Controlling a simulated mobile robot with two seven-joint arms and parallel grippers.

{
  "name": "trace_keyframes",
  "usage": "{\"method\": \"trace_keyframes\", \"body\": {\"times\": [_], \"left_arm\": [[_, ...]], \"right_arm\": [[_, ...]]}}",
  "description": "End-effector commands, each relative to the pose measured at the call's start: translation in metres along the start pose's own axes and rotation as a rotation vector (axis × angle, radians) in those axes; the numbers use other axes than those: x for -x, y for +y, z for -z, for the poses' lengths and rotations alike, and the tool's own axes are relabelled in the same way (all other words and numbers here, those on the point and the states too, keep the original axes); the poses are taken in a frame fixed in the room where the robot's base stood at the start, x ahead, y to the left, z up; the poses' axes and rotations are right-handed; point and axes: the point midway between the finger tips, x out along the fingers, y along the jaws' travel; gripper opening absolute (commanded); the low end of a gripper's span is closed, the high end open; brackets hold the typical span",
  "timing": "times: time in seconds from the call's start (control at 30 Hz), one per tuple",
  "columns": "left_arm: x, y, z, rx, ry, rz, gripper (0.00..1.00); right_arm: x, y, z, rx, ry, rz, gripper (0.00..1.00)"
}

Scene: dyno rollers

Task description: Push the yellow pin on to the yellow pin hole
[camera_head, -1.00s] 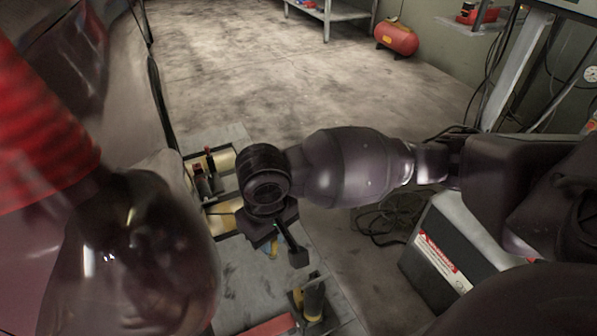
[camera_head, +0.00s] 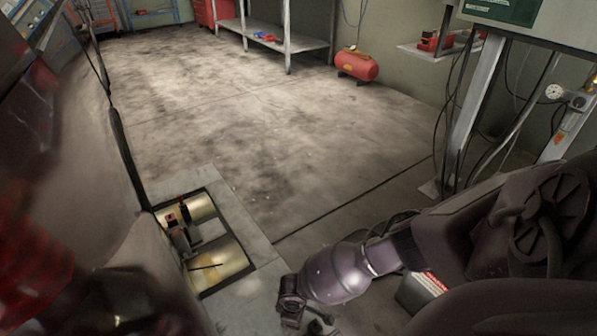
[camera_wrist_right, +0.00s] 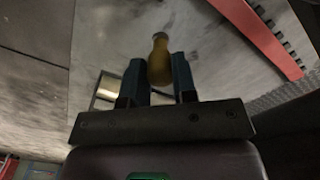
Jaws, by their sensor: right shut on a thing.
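The yellow pin (camera_wrist_right: 159,58) shows in the right wrist view between the two dark blue fingers of my right gripper (camera_wrist_right: 160,80). The gripper is shut on it, and the pin's narrower end points away from the wrist. In the head view only part of my right gripper (camera_head: 318,328) shows at the bottom edge, and the pin is hidden there. I cannot make out the yellow pin hole in either view. My left gripper is not in view.
Dyno rollers (camera_head: 215,265) lie in a floor recess, with a dark fixture (camera_head: 180,228) between them. A red toothed bar (camera_wrist_right: 258,38) lies at upper right in the wrist view. The middle floor is clear.

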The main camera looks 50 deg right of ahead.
Motion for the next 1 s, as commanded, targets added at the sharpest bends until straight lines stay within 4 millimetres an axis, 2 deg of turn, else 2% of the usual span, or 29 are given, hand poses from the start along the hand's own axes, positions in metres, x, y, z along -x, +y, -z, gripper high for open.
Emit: {"method": "trace_keyframes", "body": {"times": [0.1,0.2,0.33,0.67,1.0], "left_arm": [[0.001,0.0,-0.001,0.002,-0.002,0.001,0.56],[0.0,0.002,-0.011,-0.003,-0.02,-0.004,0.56],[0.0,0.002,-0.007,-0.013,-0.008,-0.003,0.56],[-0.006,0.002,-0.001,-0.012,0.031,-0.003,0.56],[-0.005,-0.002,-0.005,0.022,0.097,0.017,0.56]], "right_arm": [[-0.015,0.005,-0.013,0.045,-0.001,-0.001,0.0],[-0.032,-0.003,-0.026,0.047,-0.008,0.006,0.0],[-0.044,-0.008,-0.035,0.046,-0.007,0.006,0.0],[-0.057,-0.01,-0.039,0.045,-0.004,0.002,0.0],[-0.085,-0.011,-0.04,0.044,-0.007,0.004,0.0]]}}
